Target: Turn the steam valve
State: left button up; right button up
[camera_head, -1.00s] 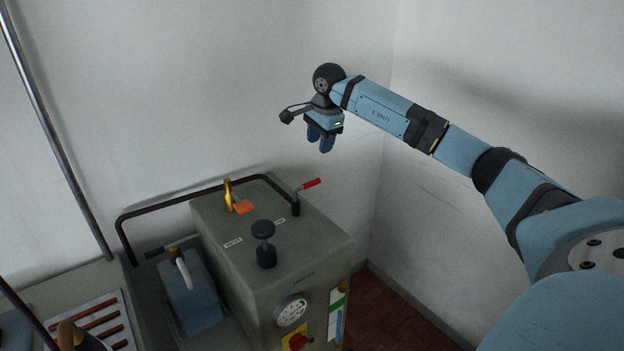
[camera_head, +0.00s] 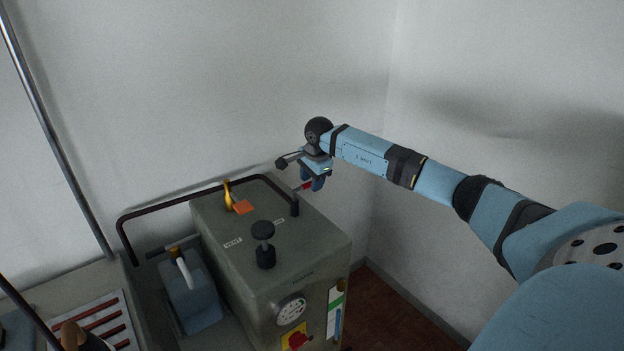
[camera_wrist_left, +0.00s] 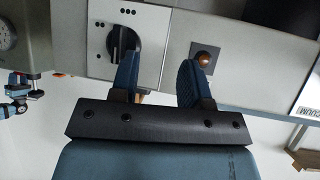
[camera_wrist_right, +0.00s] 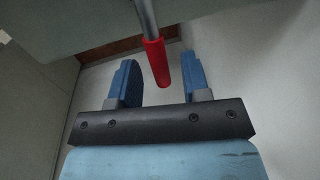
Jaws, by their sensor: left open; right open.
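My right gripper (camera_head: 313,182) is open at the red handle, beyond the machine's right edge. My left gripper (camera_wrist_left: 163,70) is open and empty in the left wrist view, in front of a panel with a black knob (camera_wrist_left: 124,43).
On the machine top stand a black knob (camera_head: 263,243), a brass piece (camera_head: 229,195) and an orange tag (camera_head: 243,207). A dark rail (camera_head: 180,200) runs behind. A gauge (camera_head: 291,310) is on the front. A blue box (camera_head: 191,295) stands left. A wall closes the right side.

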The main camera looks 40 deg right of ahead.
grip_shut()
